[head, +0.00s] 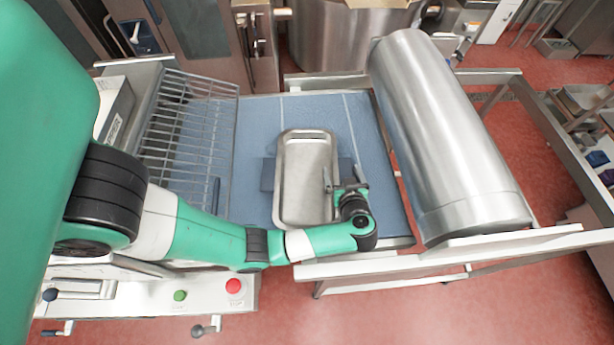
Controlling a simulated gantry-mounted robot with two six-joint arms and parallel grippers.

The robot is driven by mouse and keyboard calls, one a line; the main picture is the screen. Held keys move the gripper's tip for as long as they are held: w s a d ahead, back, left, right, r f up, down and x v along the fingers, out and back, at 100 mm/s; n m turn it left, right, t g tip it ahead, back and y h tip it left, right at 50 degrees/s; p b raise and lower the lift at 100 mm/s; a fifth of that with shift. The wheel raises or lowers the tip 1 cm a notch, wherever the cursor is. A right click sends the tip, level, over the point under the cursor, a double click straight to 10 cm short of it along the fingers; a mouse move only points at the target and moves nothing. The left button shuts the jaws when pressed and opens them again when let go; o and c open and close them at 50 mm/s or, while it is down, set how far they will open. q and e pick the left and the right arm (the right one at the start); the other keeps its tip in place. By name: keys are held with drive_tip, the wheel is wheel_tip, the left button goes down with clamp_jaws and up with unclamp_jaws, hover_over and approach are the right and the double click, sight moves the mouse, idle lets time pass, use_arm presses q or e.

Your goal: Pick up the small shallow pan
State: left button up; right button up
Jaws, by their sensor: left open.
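The small shallow pan (304,172) is a metal rectangular tray with rounded corners. It lies on the blue surface in the middle of the head view, its long side running away from me. My left gripper (343,178) is open at the pan's right rim. One finger appears to be over or at the rim and the other outside it; I cannot tell whether they touch it. The left arm crosses in front of the pan's near end. My right gripper is not in view.
A wire rack (188,125) stands left of the pan. A large metal cylinder (440,130) lies to the right on a frame. A panel with a green button (180,295) and a red button (233,286) is at lower left. Blue surface (370,130) is free beyond the gripper.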

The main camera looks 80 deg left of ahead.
use_arm(q)
clamp_jaws()
idle(0.5)
drive_tip(key=shift+r, duration=0.1)
drive_tip(key=shift+r+p, duration=0.4)
drive_tip(key=shift+p, duration=0.3)
wheel_tip(320, 180, up, 4)
drive_tip(key=p, duration=0.5)
drive_tip(key=shift+f, duration=0.15)
drive_tip(key=s+d+r+p, duration=0.3)
drive_tip(key=s+r+p, duration=0.4)
drive_tip(key=s, duration=0.6)
drive_tip(key=shift+s+d+r, duration=0.3)
drive_tip(key=shift+d+r, duration=0.05)
drive_tip(key=shift+r, duration=0.35)
